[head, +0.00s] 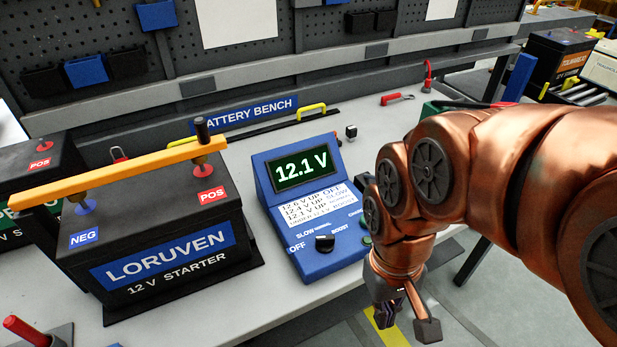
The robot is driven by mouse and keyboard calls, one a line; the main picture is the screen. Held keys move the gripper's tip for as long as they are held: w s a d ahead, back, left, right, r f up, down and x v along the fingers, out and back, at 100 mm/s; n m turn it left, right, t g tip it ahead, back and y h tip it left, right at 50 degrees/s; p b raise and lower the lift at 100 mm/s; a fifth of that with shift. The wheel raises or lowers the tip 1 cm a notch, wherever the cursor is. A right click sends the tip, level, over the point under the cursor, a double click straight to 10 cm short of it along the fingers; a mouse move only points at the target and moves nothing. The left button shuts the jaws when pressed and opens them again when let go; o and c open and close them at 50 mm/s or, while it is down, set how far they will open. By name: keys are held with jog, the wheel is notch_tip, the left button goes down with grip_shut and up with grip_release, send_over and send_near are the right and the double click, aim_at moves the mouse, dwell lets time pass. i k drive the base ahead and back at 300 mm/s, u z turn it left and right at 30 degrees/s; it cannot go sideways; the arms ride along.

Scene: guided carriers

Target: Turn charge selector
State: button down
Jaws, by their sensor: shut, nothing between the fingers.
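The blue charger (330,268) stands on the bench, and its screen (301,169) reads 12.1 V. A white card (312,207) under the screen lists voltage ranges with settings; its first lines pair 12.6 V up with OFF and 12.4 V up with SLOW, and the lower lines are too small to read surely. The black selector knob (324,243) sits on the lower panel among the labels OFF, SLOW, NORMAL and BOOST; I cannot tell where it points. My gripper (407,318) is shut and empty, right of the charger, apart from the knob, beyond the bench's front edge.
A black LORUVEN 12 V battery (163,262) stands left of the charger, with a yellow bar (120,175) across its top. A green button (366,240) on the charger is partly hidden by my arm. A red-handled tool (396,98) lies behind. Clear bench top (270,318) lies in front.

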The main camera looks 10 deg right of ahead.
aim_at(325, 244)
jog(key=u, duration=1.35)
jog(key=k, duration=0.5)
jog(key=u, duration=0.3)
